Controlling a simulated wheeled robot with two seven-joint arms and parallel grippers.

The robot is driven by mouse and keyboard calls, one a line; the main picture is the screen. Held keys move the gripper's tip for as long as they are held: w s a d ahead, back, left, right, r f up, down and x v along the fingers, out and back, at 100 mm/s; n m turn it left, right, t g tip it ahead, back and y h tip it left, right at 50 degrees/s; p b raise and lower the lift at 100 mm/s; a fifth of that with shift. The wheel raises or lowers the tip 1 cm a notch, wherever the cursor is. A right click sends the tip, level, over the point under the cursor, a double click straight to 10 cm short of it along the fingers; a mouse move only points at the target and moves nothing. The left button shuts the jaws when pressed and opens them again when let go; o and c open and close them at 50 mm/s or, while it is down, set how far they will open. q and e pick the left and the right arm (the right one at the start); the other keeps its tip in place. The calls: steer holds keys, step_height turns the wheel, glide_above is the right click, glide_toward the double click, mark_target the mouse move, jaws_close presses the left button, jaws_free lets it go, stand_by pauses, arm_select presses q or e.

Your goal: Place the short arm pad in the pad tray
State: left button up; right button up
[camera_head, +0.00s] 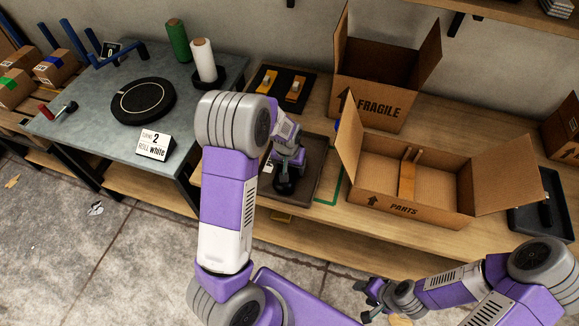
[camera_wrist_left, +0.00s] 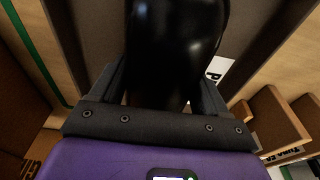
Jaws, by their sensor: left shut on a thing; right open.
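My left gripper (camera_head: 287,172) is shut on a glossy black pad (camera_head: 285,186), which I take to be the short arm pad. In the left wrist view the pad (camera_wrist_left: 178,45) fills the space between the fingers (camera_wrist_left: 160,95). The pad is over the brown tray (camera_head: 325,172) on the wooden bench; I cannot tell whether it touches the tray floor. A white label with a P (camera_wrist_left: 218,68) shows beside the pad. My arm hides part of the tray. My right gripper (camera_head: 369,301) is open and empty, in front of the bench.
An open PARTS box (camera_head: 427,202) holds a tan strip (camera_head: 408,172), right of the tray. A FRAGILE box (camera_head: 375,105) stands behind. A dark tray (camera_head: 526,222) with a black piece is at far right. A grey table (camera_head: 105,135) stands left.

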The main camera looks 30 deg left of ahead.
arm_select(q)
steer(key=shift+f, duration=0.15)
steer(key=o, duration=1.3)
steer(key=shift+c, duration=0.2)
steer(key=shift+r, duration=0.25)
steer(key=r+p, duration=0.1)
steer(key=r, duration=0.3)
steer(key=s+r+p, duration=0.1)
steer(key=r, duration=0.3)
steer(key=r+p, duration=0.2)
steer(key=r, duration=0.1)
steer(key=shift+s+d+r, duration=0.25)
steer(key=shift+s+r, duration=0.15)
